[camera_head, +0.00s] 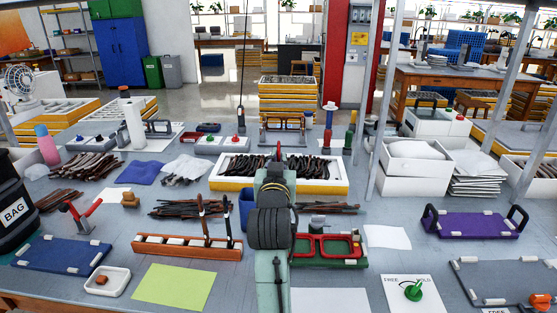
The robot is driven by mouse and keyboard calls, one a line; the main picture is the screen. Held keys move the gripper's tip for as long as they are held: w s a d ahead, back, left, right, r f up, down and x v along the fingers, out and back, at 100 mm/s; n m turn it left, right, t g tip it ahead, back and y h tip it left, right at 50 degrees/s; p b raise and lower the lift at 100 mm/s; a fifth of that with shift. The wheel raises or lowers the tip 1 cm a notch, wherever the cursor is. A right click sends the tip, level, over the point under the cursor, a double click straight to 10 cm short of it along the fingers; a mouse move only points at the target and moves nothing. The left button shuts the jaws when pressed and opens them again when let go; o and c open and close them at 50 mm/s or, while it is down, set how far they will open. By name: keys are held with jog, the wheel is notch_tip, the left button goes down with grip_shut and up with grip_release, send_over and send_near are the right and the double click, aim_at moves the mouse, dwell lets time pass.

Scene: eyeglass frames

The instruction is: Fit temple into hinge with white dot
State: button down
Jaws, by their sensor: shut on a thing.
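A red eyeglass front (325,236) lies on a green holder (330,262) just right of my arm. The hinges and any white dot are too small to make out. My gripper (277,158) is at the far end of my arm, over a white tray, mostly hidden behind my own links. A thin reddish-brown piece, apparently a temple (279,149), sticks up from it, and my gripper is shut on it. More dark temples lie in the white tray (342,186) and in loose bundles on the table (180,208).
A wooden rack (180,247) with two upright sticks stands left of my arm, with a blue cup (246,203) behind. A yellow-green sheet (175,287) lies in front. A green knob (413,291) on a white card and a purple tray (470,225) are right.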

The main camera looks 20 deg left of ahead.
jog(key=shift+f+b, duration=1.95)
jog(key=shift+f, duration=1.05)
jog(key=shift+p, duration=0.4)
jog(key=shift+f+b, duration=1.05)
jog(key=shift+f, duration=0.5)
jog(key=shift+r+p, duration=0.4)
jog(key=shift+p, duration=0.3)
dwell(1.1)
jog(key=shift+f, duration=0.35)
dwell(0.7)
